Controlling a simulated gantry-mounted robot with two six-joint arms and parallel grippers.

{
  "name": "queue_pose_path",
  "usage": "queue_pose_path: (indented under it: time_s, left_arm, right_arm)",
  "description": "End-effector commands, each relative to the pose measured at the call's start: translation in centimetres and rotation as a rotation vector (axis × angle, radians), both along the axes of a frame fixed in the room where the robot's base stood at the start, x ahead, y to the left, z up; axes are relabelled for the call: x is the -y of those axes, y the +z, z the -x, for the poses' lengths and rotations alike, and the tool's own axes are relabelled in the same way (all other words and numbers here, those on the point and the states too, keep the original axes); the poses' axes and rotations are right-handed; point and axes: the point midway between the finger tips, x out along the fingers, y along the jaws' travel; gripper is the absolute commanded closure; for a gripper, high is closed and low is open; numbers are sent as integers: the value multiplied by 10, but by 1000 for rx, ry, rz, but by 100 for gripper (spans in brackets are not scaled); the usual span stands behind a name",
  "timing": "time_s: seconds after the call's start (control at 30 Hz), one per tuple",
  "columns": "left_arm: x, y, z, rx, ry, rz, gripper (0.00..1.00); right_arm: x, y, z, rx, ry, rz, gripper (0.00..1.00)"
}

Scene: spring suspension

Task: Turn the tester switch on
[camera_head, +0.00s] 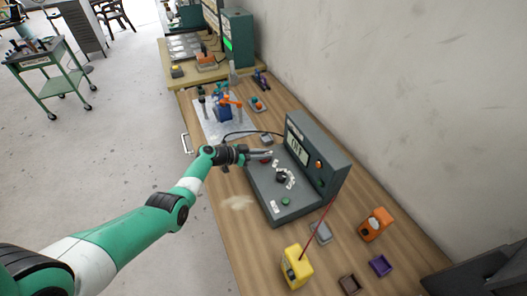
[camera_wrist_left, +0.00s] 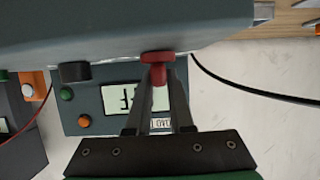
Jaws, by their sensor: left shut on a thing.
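The tester (camera_head: 262,187) is a grey unit with a flat base and an upright panel, standing on the wooden bench. Its panel carries a pale display (camera_head: 298,149), which also shows in the left wrist view (camera_wrist_left: 124,98), where my fingers partly cover it and an F is readable. The red switch (camera_wrist_left: 157,58) is a T-shaped handle near the far left corner of the base. My left gripper (camera_head: 267,155) reaches in from the left. In the left wrist view its fingers (camera_wrist_left: 159,72) are shut on the red switch. My right gripper is not in view.
On the base are a black knob (camera_head: 281,177) and a green button (camera_head: 285,201). A yellow device (camera_head: 296,267) with a red rod, an orange device (camera_head: 375,223) and small trays stand at the near end. A blue-and-orange tool (camera_head: 224,110) stands beyond the tester. A wall bounds the right.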

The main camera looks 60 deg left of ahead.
Motion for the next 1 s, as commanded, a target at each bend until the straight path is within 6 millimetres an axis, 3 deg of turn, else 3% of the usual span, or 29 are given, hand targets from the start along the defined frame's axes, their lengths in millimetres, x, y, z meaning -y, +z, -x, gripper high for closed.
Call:
queue_pose_path:
  time_s: [0.53,0.57,0.7,1.0]
  left_arm:
    - [0,-3,1,-4,-12,-1,100]
    - [0,-3,1,-5,-12,-1,78]
    - [0,-2,1,-4,-13,0,53]
    - [0,-1,0,-2,-14,-1,50]
  right_arm:
    - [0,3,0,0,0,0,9]
    - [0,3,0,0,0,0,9]
    - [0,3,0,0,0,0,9]
    - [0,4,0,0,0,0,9]
